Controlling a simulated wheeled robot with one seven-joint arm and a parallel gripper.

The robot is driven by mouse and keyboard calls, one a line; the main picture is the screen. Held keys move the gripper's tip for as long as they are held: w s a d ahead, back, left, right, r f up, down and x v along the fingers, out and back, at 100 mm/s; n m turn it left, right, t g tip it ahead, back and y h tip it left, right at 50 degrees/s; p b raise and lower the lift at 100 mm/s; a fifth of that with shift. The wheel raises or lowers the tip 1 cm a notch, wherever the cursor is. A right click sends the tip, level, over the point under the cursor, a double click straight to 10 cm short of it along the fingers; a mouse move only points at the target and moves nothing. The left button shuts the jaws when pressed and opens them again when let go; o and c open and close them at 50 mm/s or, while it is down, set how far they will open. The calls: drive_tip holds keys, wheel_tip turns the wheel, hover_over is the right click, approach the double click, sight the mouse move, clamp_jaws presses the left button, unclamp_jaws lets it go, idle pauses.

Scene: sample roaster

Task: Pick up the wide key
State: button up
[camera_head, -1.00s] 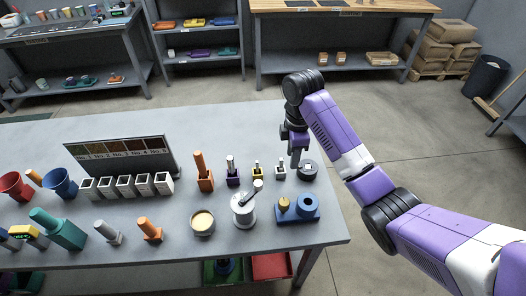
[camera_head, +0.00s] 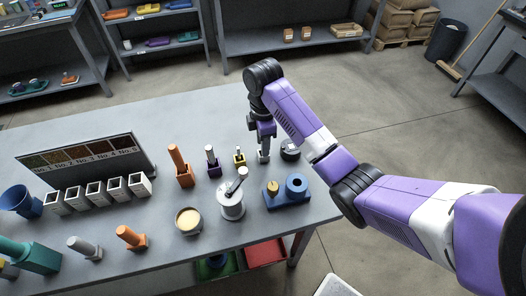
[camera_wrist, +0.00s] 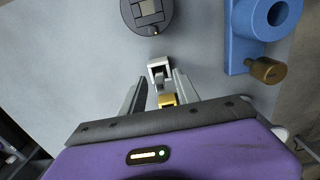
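Small upright keys stand in coloured square holders: one in a purple holder (camera_head: 214,171), one in a yellow holder (camera_head: 239,160) and one in a white holder (camera_head: 263,156). I cannot tell for certain which is the wide key. My gripper (camera_head: 264,146) points down over the white holder, hiding most of its key in the head view. In the wrist view my gripper (camera_wrist: 158,88) is open, its two fingers spread either side of the grey key (camera_wrist: 159,82). The white holder (camera_wrist: 158,64) is just ahead, and the yellow holder (camera_wrist: 168,100) shows partly above my purple wrist. Contact cannot be seen.
A blue block (camera_head: 276,201) with a brass piece, a silver handled pot (camera_head: 232,206) and an orange holder (camera_head: 184,178) stand nearby.

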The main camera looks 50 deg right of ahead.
drive_tip(key=shift+f, duration=0.8)
clamp_jaws()
drive_tip(key=shift+r, duration=0.15)
drive_tip(key=shift+r, duration=0.5)
wheel_tip(320, 180, up, 19)
drive_tip(key=p, duration=0.8)
drive_tip(key=shift+f+p, duration=0.15)
drive_tip(key=shift+p, duration=0.2)
